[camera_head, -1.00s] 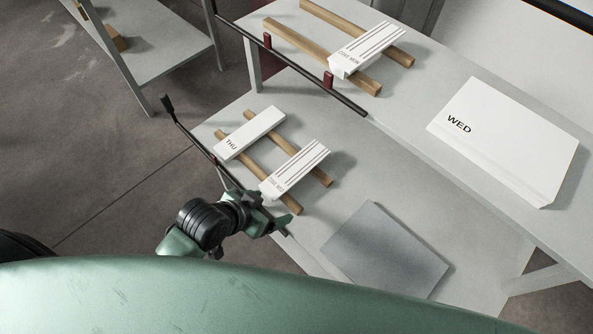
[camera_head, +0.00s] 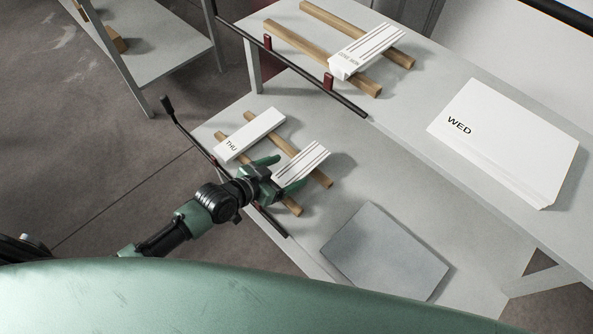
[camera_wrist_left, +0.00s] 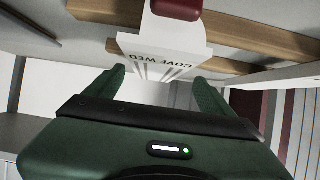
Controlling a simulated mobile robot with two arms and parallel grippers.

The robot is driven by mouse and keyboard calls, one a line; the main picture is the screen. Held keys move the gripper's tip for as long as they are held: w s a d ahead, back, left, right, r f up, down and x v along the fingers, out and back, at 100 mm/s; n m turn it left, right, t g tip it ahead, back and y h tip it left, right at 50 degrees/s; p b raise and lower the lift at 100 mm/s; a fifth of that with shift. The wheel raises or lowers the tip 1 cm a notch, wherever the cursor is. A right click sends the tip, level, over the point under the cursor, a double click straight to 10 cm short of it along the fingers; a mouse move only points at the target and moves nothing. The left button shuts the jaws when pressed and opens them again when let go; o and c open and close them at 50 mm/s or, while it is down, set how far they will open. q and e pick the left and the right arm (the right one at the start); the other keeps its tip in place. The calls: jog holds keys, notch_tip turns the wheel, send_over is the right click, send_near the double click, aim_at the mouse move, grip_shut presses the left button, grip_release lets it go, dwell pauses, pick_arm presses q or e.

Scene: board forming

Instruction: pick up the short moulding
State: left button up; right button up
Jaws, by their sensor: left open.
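A short white moulding (camera_head: 312,155) with dark grooves lies across two wooden strips on the lower table. In the left wrist view the moulding (camera_wrist_left: 163,48) bears the upside-down label "COVE WED". My left gripper (camera_head: 281,173) is open at its near end, with one finger on each side. The fingers also show in the wrist view (camera_wrist_left: 158,92), apart and not closed on it. The gripper hides the near end in the head view. My right gripper is not in view.
A white "THU" board (camera_head: 250,134) lies beside the moulding on the same strips. A dark rail (camera_head: 190,138) runs along the table's near edge. A grey plate (camera_head: 385,250) lies right. The upper table holds another grooved moulding (camera_head: 366,50) and a "WED" board (camera_head: 510,140).

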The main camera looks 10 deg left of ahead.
aim_at(296, 169)
pick_arm(q)
jog(key=x, duration=0.4)
jog(key=shift+s+d, duration=0.15)
jog(key=shift+d, duration=0.1)
jog(key=c, duration=0.7)
grip_shut()
notch_tip(296, 169, up, 10)
jog(key=p, duration=0.1)
grip_release()
grip_shut()
